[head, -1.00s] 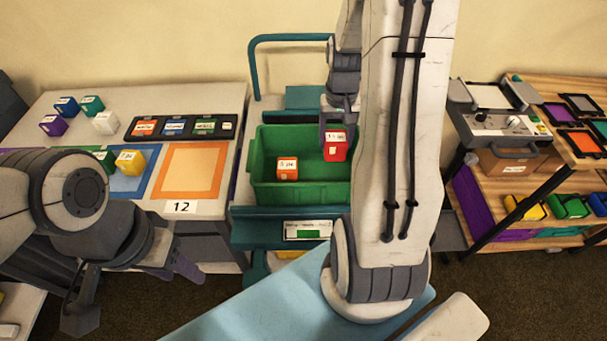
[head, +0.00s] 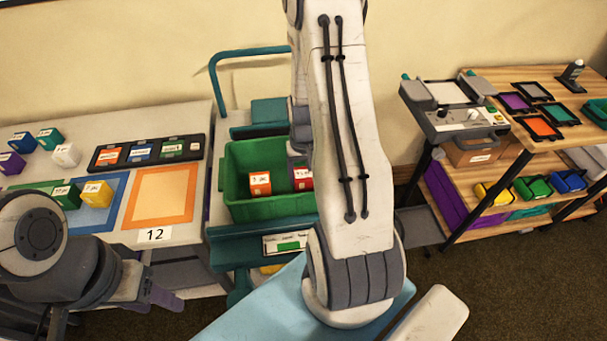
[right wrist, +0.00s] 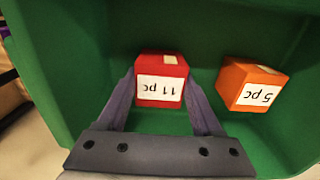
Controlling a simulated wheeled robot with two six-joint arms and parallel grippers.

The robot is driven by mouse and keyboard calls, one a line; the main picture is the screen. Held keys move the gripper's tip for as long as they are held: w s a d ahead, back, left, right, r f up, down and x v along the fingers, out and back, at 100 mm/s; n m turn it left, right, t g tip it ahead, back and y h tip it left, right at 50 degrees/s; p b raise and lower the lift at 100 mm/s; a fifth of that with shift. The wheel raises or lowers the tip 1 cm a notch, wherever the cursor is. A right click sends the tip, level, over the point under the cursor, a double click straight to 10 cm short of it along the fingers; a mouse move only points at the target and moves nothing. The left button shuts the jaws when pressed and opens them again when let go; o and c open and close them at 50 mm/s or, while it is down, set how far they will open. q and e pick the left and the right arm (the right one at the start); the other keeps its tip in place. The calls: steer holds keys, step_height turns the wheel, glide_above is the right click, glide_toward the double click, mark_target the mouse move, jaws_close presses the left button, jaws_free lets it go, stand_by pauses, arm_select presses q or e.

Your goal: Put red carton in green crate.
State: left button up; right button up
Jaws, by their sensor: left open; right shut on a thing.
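The red carton (head: 302,180), labelled "11 pc", is inside the green crate (head: 270,209), right of the orange carton (head: 260,183). My right gripper (head: 298,160) reaches down into the crate and is shut on the red carton, with a finger on each side of it in the right wrist view (right wrist: 160,82). The carton looks upright and low in the crate; whether it touches the floor I cannot tell. My right arm hides the crate's right part in the head view. My left gripper (head: 152,297) is open and empty, low at the left, outside the crate.
The orange carton also shows in the right wrist view (right wrist: 250,84), apart from the red one. The crate stands on a teal cart (head: 235,235). A table (head: 115,222) with several small cartons is at left; a wooden shelf (head: 480,165) is at right.

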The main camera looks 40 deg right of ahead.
steer(key=shift+f, duration=0.2)
steer(key=o, duration=1.5)
steer(key=shift+c, duration=0.2)
steer(key=shift+r, duration=0.15)
